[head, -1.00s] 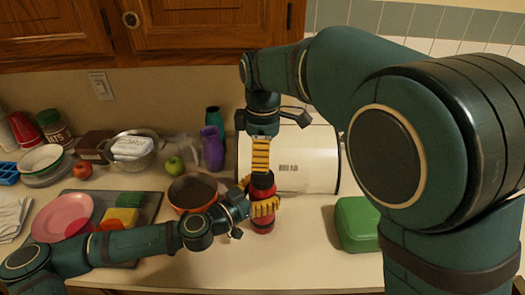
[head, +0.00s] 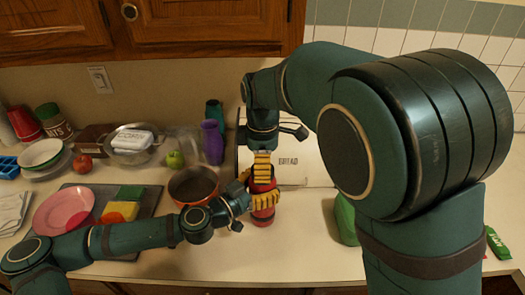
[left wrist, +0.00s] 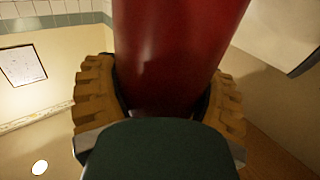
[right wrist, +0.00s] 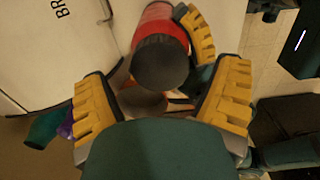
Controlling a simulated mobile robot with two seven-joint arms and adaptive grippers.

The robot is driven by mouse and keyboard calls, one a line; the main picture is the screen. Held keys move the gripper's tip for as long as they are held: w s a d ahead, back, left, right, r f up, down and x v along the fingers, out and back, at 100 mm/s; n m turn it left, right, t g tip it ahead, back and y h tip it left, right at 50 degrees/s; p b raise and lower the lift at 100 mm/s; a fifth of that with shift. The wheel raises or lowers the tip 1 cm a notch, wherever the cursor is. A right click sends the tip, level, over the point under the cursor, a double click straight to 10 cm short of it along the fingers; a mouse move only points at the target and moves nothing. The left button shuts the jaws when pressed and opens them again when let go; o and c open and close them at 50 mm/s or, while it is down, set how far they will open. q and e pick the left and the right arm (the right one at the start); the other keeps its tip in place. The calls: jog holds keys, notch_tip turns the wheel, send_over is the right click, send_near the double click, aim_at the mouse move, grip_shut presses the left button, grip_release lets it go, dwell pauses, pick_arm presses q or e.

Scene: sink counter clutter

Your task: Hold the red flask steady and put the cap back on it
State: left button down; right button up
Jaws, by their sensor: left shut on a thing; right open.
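The red flask (head: 262,215) stands upright on the counter, right of the pot. My left gripper (head: 256,192) is shut around its body. The red body also fills the upper middle of the left wrist view (left wrist: 178,50), between both fingers. My right gripper (head: 262,166) points down just above the flask. In the right wrist view my right gripper (right wrist: 160,105) is open, its fingers apart and nothing clamped between them. A dark round cap (right wrist: 160,62) shows on the flask's top end there. How firmly it is seated cannot be told.
A white bread box (head: 305,155) stands close behind the flask. An orange pot (head: 193,188) is left of it. A purple vase (head: 212,142), a green apple (head: 175,160) and a cutting board (head: 150,200) lie further left.

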jog(key=shift+f, duration=1.1)
jog(key=c, duration=1.3)
jog(key=m, duration=0.5)
jog(key=shift+m, duration=0.3)
jog(key=m, duration=1)
jog(key=shift+m, duration=0.3)
jog(key=m, duration=0.5)
jog(key=shift+m, duration=0.4)
jog(key=o, duration=1.4)
